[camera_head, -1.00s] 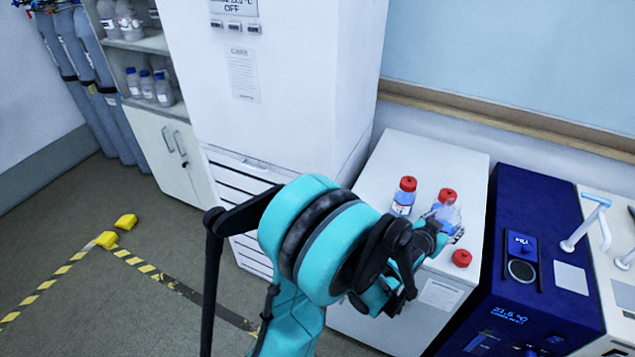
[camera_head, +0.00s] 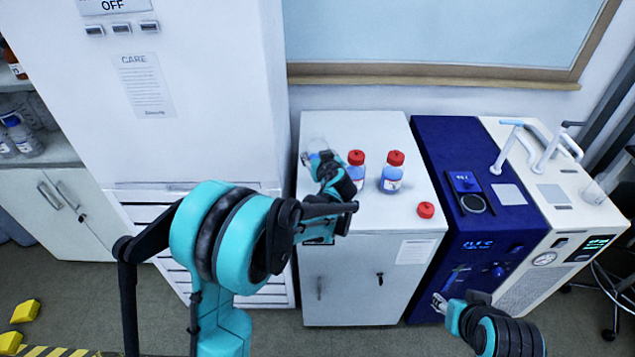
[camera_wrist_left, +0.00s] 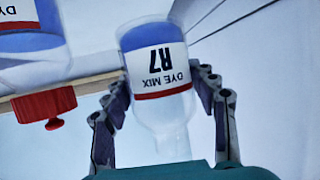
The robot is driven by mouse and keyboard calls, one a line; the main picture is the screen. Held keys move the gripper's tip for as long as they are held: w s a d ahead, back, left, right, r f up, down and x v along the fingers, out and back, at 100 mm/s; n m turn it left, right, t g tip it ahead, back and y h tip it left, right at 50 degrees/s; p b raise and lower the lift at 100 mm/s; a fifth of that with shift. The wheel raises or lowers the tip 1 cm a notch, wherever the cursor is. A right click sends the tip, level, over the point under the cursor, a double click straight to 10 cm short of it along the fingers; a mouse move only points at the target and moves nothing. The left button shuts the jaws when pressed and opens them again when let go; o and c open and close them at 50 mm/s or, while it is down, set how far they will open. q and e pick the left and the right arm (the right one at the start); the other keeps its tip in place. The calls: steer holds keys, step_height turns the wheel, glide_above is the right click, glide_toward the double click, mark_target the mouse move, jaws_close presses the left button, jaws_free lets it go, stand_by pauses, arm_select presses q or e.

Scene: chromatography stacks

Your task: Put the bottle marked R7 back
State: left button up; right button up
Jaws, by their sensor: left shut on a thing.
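The R7 bottle (camera_wrist_left: 160,70) has a white label reading "DYE MIX R7", upside down in the left wrist view, with blue and red bands. Its clear neck points toward my palm and no cap shows on it. My left gripper (camera_wrist_left: 165,110) is shut on it, a finger on each side. In the head view the bottle (camera_head: 317,146) and left gripper (camera_head: 322,160) are at the back left of the white cabinet top (camera_head: 365,135); I cannot tell whether the bottle touches it. My right gripper (camera_head: 440,303) is low in front of the blue machine, its jaws unclear.
Two red-capped blue bottles (camera_head: 356,165) (camera_head: 392,172) stand right of my left gripper. A loose red cap (camera_head: 426,210) lies near the cabinet's right edge. A tall white unit (camera_head: 215,90) stands left, a blue machine (camera_head: 455,150) right.

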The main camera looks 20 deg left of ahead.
arm_select(q)
step_height(320, 180, down, 8)
steer(key=shift+r+b, duration=0.25)
steer(key=shift+b, duration=1)
steer(key=shift+r, duration=0.1)
steer(key=o, duration=1.6)
steer(key=shift+c, duration=0.2)
